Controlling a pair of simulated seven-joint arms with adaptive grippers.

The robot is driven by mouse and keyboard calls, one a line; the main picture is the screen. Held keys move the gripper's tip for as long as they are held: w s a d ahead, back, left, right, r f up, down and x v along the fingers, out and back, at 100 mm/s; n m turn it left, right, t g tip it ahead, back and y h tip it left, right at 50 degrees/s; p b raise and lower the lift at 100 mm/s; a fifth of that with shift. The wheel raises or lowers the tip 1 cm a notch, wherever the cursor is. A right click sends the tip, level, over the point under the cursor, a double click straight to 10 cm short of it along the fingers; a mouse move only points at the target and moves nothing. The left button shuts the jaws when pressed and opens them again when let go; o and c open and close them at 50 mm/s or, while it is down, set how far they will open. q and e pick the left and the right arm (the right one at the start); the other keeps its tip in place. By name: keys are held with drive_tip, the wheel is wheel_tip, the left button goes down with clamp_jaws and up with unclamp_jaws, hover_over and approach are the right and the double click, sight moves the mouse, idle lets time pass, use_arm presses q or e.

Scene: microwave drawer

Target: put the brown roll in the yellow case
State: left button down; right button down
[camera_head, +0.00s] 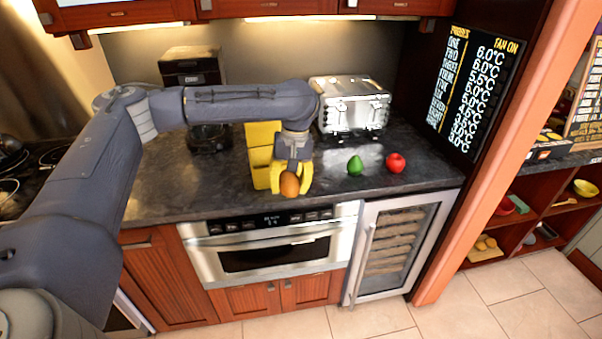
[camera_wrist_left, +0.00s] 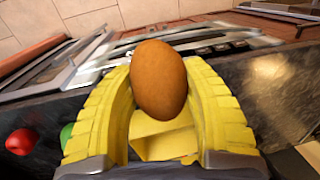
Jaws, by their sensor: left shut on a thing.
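The brown roll (camera_head: 289,184) is egg-shaped and sits between the yellow fingers of my left gripper (camera_head: 291,180), near the counter's front edge. In the left wrist view the roll (camera_wrist_left: 159,80) is held between both yellow fingers (camera_wrist_left: 160,100). The yellow case (camera_head: 260,158) stands on the counter just behind and to the left of the gripper, partly hidden by my arm. Whether the roll touches the counter or the case, I cannot tell. My right gripper is not in view.
A green pear-like fruit (camera_head: 355,166) and a red apple (camera_head: 396,162) lie to the right on the dark counter (camera_head: 205,185). A silver toaster (camera_head: 350,104) and a coffee maker (camera_head: 191,75) stand at the back. A microwave drawer (camera_head: 270,245) is below the counter's front edge.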

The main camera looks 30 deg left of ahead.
use_arm(q)
drive_tip(key=shift+w+a, duration=0.25)
drive_tip(key=shift+w+a+f, duration=0.65)
drive_tip(key=shift+w+a, duration=1.5)
drive_tip(key=shift+w, duration=0.15)
drive_tip(key=shift+w+a+f, duration=0.65)
drive_tip(key=shift+w+a, duration=1.45)
drive_tip(key=shift+w, duration=0.25)
drive_tip(key=shift+w+a+f, duration=0.65)
drive_tip(key=shift+w+a, duration=1.5)
drive_tip(key=shift+w, duration=0.15)
drive_tip(key=shift+w+a+f, duration=0.15)
drive_tip(key=shift+f, duration=1.4)
drive_tip(key=shift+f, duration=0.6)
drive_tip(key=c, duration=0.6)
unclamp_jaws()
drive_tip(key=shift+c, duration=0.2)
